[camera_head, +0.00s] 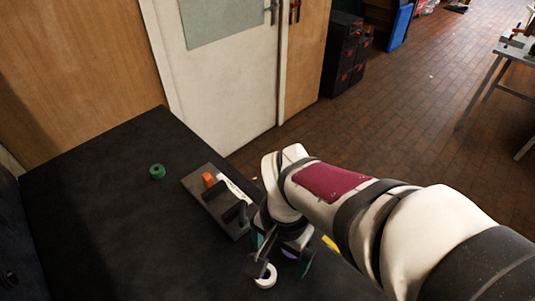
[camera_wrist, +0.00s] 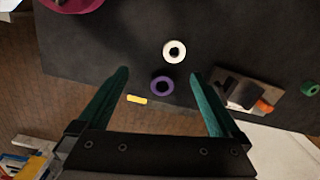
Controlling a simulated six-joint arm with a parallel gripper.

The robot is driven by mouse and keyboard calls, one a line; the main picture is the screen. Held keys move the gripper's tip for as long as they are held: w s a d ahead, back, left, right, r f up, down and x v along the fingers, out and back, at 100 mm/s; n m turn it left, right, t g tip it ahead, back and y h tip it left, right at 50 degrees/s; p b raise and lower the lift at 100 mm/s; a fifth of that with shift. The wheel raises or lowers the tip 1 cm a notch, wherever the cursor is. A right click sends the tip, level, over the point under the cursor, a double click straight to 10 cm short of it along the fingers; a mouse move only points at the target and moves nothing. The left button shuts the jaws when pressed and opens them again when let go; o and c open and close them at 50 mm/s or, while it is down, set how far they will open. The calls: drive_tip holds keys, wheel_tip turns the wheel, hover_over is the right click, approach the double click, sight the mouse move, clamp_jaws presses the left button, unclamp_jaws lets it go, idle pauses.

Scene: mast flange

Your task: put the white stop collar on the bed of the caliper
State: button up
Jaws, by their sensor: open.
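The white stop collar (camera_head: 265,283) is a ring lying flat on the dark table, at the lower middle of the head view. It also shows in the wrist view (camera_wrist: 167,54), ahead of the fingertips and roughly between their lines. My gripper (camera_wrist: 160,73) is open, with two teal fingers apart and nothing between them in grip. In the head view my gripper (camera_head: 281,267) is over the table close to the collar, partly covering it.
A purple ring (camera_wrist: 153,88) lies close to the white collar, between the finger lines. A yellow piece (camera_wrist: 137,100) is near the table edge. A green ring (camera_head: 157,172) lies beyond the fixture. A magenta object (camera_wrist: 72,5) is at the wrist view's top left. The left table area is clear.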

drive_tip(key=w+a+f, duration=0.1)
drive_tip(key=f, duration=0.5)
drive_tip(key=w+f, duration=0.1)
drive_tip(key=f, duration=0.4)
drive_tip(key=w+a+f, duration=0.1)
drive_tip(key=f, duration=0.5)
drive_tip(key=shift+a+f, duration=0.35)
clamp_jaws()
drive_tip(key=r, duration=0.4)
drive_tip(key=shift+d+r, duration=0.25)
drive_tip(key=shift+r, duration=0.1)
drive_tip(key=d+r, duration=0.7)
drive_tip(key=d, duration=0.4)
drive_tip(key=n, duration=0.8)
hover_over(225, 204)
drive_tip(key=f, duration=0.1)
drive_tip(key=shift+n, duration=0.3)
wheel_tip(225, 204, down, 8)
drive_tip(key=shift+f, duration=0.15)
